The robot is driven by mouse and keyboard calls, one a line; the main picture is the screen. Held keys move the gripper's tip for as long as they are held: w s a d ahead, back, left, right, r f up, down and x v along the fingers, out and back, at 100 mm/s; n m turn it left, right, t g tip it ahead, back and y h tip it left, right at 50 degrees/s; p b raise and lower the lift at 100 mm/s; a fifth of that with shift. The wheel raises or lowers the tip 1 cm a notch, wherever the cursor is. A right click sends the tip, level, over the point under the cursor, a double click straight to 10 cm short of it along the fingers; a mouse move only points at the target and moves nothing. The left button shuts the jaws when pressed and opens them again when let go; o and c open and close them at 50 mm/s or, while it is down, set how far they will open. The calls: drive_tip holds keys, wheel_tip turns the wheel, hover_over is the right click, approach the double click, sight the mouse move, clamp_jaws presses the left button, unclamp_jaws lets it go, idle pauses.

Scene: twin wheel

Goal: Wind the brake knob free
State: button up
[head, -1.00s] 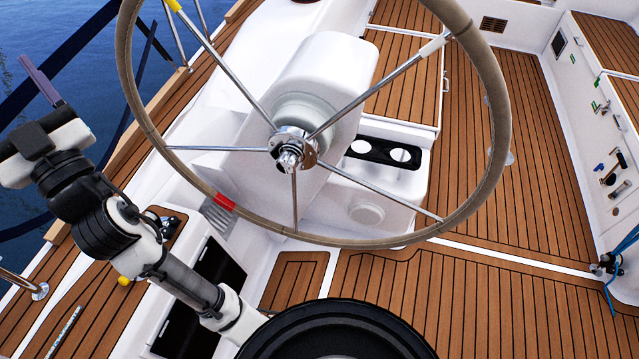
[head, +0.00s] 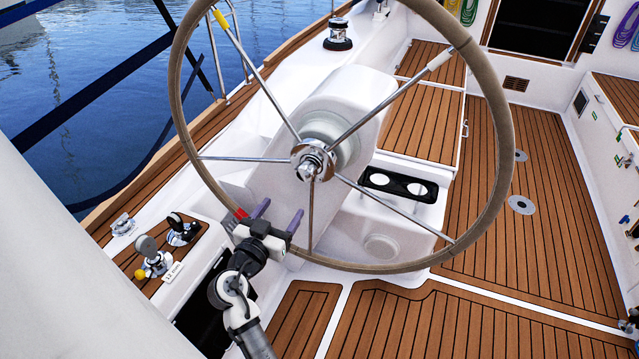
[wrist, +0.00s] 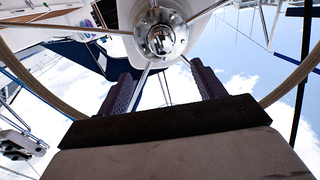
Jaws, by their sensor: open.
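The hub knob also shows in the wrist view (wrist: 162,35), above and between my fingers. My gripper (head: 280,212) is open and empty, with two purple fingers pointing up. It is below and left of the hub, near the lower left rim, apart from the knob. Its fingers also show in the wrist view (wrist: 165,82).
The white pedestal (head: 350,105) stands behind the wheel, with a black cup holder (head: 400,186) beside it. Levers (head: 150,256) stand on a teak panel at left. Open teak deck (head: 540,240) lies to the right. Wheel spokes surround the hub.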

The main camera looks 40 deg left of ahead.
sight(304, 177)
drive_tip(key=p+x, duration=0.3)
drive_tip(key=x, duration=1)
drive_tip(key=shift+w+a+p, duration=0.2)
drive_tip(key=shift+w+p, duration=0.1)
drive_tip(key=shift+p, duration=0.1)
drive_tip(key=c, duration=1)
